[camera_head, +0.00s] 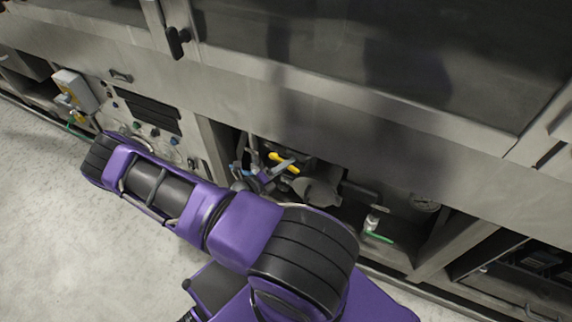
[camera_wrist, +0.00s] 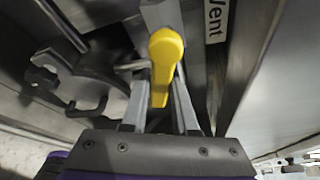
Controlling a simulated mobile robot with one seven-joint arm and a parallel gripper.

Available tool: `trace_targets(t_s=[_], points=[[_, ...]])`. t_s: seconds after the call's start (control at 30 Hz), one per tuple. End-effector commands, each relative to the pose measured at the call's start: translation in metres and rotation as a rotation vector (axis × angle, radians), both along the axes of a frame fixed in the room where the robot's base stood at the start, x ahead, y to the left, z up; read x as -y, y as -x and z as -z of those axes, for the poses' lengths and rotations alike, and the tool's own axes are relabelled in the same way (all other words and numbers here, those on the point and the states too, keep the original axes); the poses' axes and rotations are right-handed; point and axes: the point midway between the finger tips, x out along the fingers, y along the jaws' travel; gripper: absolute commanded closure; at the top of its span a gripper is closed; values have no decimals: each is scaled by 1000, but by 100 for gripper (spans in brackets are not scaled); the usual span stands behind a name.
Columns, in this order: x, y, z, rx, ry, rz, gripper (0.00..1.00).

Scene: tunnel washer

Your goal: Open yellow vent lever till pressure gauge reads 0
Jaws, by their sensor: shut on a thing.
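The yellow vent lever (camera_head: 284,162) is inside the open bay under the machine's front panel. In the wrist view the yellow lever (camera_wrist: 163,70) points down the picture, its rounded end near a label reading "Vent" (camera_wrist: 215,18). My gripper (camera_wrist: 160,92) has one finger on each side of the lever and is shut on it. In the head view my gripper (camera_head: 268,174) reaches into the bay, partly hidden by my arm.
A green-handled valve (camera_head: 377,237) is low in the bay, right of my arm. A control panel (camera_head: 150,125) with knobs is to the left. Metal bay walls (camera_head: 440,250) and pipework surround the lever closely. Open floor (camera_head: 60,230) lies at the lower left.

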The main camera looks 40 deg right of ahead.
Motion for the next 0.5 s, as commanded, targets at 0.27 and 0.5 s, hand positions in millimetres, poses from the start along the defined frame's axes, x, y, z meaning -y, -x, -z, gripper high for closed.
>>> trace_targets(t_s=[0.27,0.5], points=[[0,0,0,1,1,0,51],[0,0,0,2,0,0,43]])
